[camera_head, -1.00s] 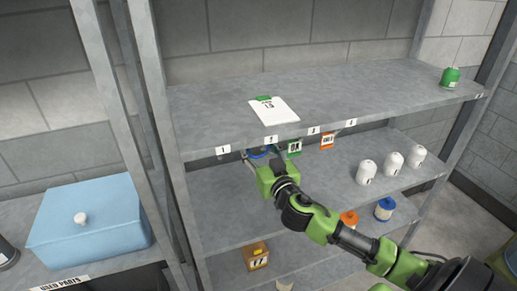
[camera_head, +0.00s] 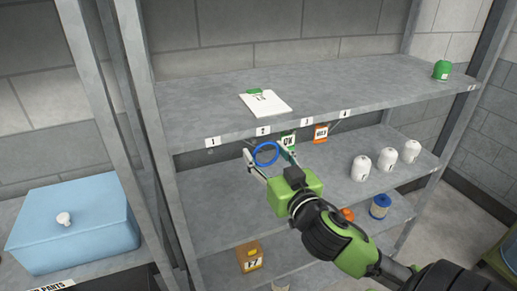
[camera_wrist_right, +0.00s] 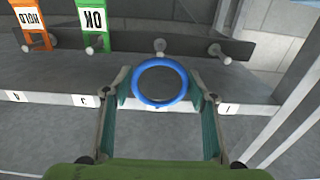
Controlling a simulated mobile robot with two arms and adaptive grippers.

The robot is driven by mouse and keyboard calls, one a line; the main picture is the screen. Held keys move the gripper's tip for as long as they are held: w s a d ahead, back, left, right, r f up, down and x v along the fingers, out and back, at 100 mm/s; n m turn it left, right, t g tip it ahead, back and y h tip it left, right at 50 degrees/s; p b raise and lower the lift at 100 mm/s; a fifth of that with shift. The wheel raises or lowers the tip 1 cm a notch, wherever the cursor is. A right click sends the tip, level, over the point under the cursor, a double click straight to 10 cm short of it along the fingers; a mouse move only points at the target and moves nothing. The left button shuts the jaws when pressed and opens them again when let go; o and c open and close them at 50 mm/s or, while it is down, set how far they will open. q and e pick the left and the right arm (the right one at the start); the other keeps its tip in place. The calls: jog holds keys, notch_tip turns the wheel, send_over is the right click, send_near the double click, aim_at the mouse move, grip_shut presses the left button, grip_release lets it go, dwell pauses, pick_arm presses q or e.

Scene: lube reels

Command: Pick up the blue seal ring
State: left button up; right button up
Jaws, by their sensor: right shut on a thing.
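The blue seal ring (camera_head: 255,157) is held between the two fingers of my right gripper (camera_head: 266,158), in front of the shelf edge near labels 1 and 2. In the right wrist view the ring (camera_wrist_right: 160,105) faces the camera, with a fingertip against each side of it. My right gripper (camera_wrist_right: 160,87) is shut on the ring. A peg (camera_wrist_right: 160,46) shows just beyond the ring's rim and appears outside its hole. My left gripper is not in view.
Green OK tag (camera_head: 288,141) and orange HOLD tag (camera_head: 321,132) hang beside the ring. A clipboard (camera_head: 268,104) lies on the upper shelf (camera_head: 200,112). White bottles (camera_head: 361,168) stand on the shelf below. A blue box (camera_head: 75,230) is at left.

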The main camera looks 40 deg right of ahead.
jog(key=p+v, duration=0.6)
jog(key=v, duration=0.1)
dwell(0.6)
